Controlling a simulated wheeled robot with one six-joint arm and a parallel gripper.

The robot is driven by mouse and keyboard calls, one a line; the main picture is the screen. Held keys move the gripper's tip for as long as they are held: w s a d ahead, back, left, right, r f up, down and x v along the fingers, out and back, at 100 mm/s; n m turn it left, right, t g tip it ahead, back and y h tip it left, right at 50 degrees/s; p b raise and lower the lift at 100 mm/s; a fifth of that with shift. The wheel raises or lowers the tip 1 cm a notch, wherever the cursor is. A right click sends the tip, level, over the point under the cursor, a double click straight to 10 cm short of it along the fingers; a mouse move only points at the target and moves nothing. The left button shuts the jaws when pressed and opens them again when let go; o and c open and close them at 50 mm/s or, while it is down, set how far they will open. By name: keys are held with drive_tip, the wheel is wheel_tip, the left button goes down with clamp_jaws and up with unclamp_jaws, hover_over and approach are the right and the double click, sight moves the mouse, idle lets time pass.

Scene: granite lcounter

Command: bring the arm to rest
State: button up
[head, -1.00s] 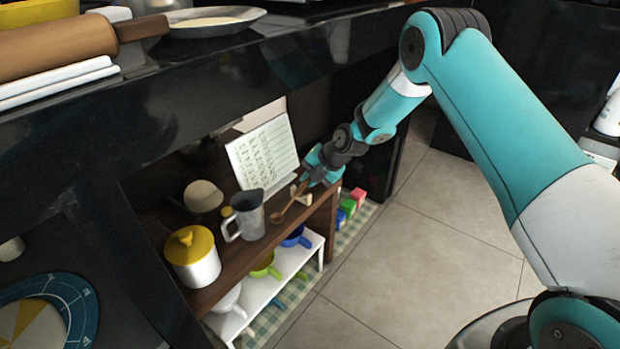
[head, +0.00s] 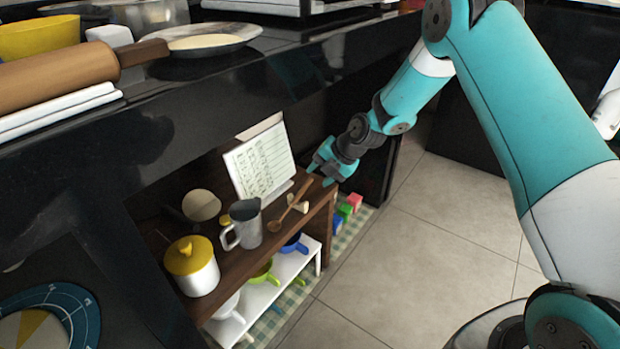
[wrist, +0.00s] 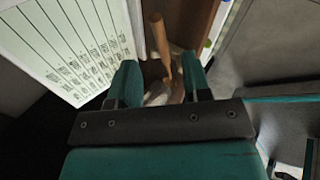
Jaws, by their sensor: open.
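My gripper (head: 322,172) is open and empty. In the head view it is just above the right end of the brown shelf top (head: 232,268), close to the handle end of a wooden spoon (head: 290,205). The spoon lies on the shelf. In the wrist view the two teal fingers of my gripper (wrist: 158,82) stand apart, and the spoon handle (wrist: 160,38) shows beyond the gap between them. My arm reaches down from the upper right over the floor.
A card with writing (head: 262,162) stands upright beside the gripper; it fills the wrist view's upper left (wrist: 65,45). A metal jug (head: 244,224) and a yellow-lidded canister (head: 192,265) stand on the shelf. The dark counter (head: 250,75) overhangs it. The tiled floor (head: 410,250) is clear.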

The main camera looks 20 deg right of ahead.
drive_tip(key=p+v, duration=0.2)
drive_tip(key=v, duration=0.8)
drive_tip(key=s+a+r+m+g, duration=0.1)
drive_tip(key=s+a+r+m, duration=0.35)
drive_tip(key=r, duration=0.25)
drive_tip(key=s+a+r+m+g, duration=0.1)
drive_tip(key=s+a+r+m, duration=0.3)
drive_tip(key=s, duration=0.6)
drive_tip(key=s+a+r+m+g+h, duration=0.1)
drive_tip(key=s+r+m, duration=0.2)
drive_tip(key=s+m, duration=0.5)
drive_tip(key=s+a+r+m+g, duration=0.2)
drive_tip(key=s+r+m, duration=0.15)
drive_tip(key=s, duration=0.75)
wheel_tip(320, 180, up, 32)
drive_tip(key=m+p, duration=0.1)
drive_tip(key=p, duration=3.1)
drive_tip(key=shift+a, duration=0.25)
